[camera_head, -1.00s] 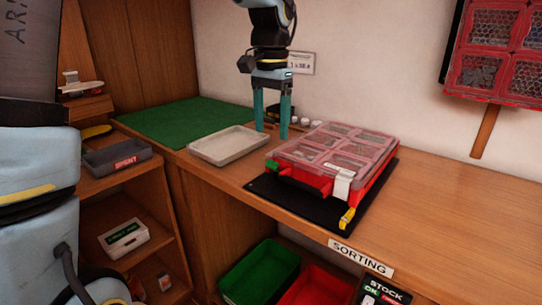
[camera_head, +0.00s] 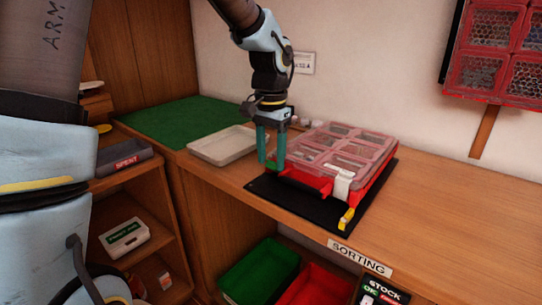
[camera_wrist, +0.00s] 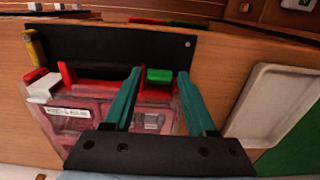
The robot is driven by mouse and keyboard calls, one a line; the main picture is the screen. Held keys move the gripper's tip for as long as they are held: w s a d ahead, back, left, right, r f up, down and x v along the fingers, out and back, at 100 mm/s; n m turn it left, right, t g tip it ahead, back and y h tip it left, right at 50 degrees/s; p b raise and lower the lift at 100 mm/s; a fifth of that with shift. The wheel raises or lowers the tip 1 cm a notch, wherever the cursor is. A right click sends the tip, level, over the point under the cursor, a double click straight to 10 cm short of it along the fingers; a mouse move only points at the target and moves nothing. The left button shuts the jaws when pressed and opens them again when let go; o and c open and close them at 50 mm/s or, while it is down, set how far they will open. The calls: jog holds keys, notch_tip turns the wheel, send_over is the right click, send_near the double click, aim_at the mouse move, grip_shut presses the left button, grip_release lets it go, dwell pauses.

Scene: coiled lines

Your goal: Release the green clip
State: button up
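The green clip (camera_head: 272,166) is at the left front corner of the red organizer case with a clear lid (camera_head: 330,150). In the wrist view the green clip (camera_wrist: 160,76) lies between the fingertips of my gripper (camera_wrist: 158,74), with gaps visible beside it. My gripper (camera_head: 271,164) is open and pointing down at that corner. A white clip (camera_head: 342,184) is on the case's front. The fingers partly hide the green clip in the head view.
The case stands on a black mat (camera_head: 290,205) near the bench's front edge. A shallow pale tray (camera_head: 222,146) and a green mat (camera_head: 175,122) are to the left. Green (camera_head: 258,272) and red (camera_head: 315,287) bins sit below. The bench is clear on the right.

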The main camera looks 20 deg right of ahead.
grip_shut()
jog(key=shift+s+a+f+h+b, duration=0.1)
jog(key=shift+a+f+h+b, duration=0.2)
jog(key=shift+b, duration=0.3)
jog(key=shift+s+a+f+t+h+b, duration=0.1)
jog(key=shift+s+a+t+h+b, duration=0.1)
jog(key=shift+t+h+b, duration=0.4)
jog(key=shift+o, duration=1.6)
grip_release()
notch_tip(320, 180, up, 11)
jog(key=a, duration=0.1)
jog(key=shift+s+a+f, duration=0.15)
jog(key=shift+s+a, duration=0.25)
jog(key=shift+s, duration=0.05)
